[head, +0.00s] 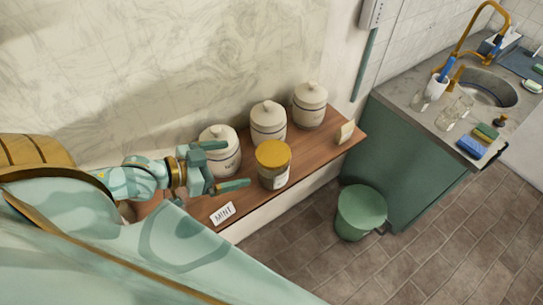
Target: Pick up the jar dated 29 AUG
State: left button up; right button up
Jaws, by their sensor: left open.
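A jar with a mustard-yellow lid (273,153) stands upright near the front edge of the wooden shelf (320,150). A pale label shows on its lower side, but I cannot read any date on it. My left gripper (237,165) is open and empty, its two green fingers pointing right toward this jar. The jar is just past the fingertips, and I cannot tell whether they touch it. Three white lidded canisters stand in a row behind: the left canister (218,155) is close by the gripper, then the middle canister (268,126) and the right canister (310,108). My right gripper is out of view.
A green bin (361,212) is on the tiled floor beside the green sink cabinet (420,165). The wall closes off the back.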

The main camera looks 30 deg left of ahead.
aim_at(264, 157)
pick_arm(q)
jog(key=x, duration=0.7)
jog(key=shift+w+a+f+b, duration=0.1)
jog(key=shift+w+f+b, duration=0.05)
jog(key=shift+w+b, duration=0.2)
jog(key=shift+w+d+f, duration=0.15)
jog(key=shift+w+d, duration=0.2)
jog(key=x, duration=0.5)
jog(key=shift+s, duration=0.2)
jog(key=shift+c, duration=0.3)
jog(key=c, duration=1.5)
jog(key=shift+o, duration=0.2)
jog(key=shift+a, duration=0.1)
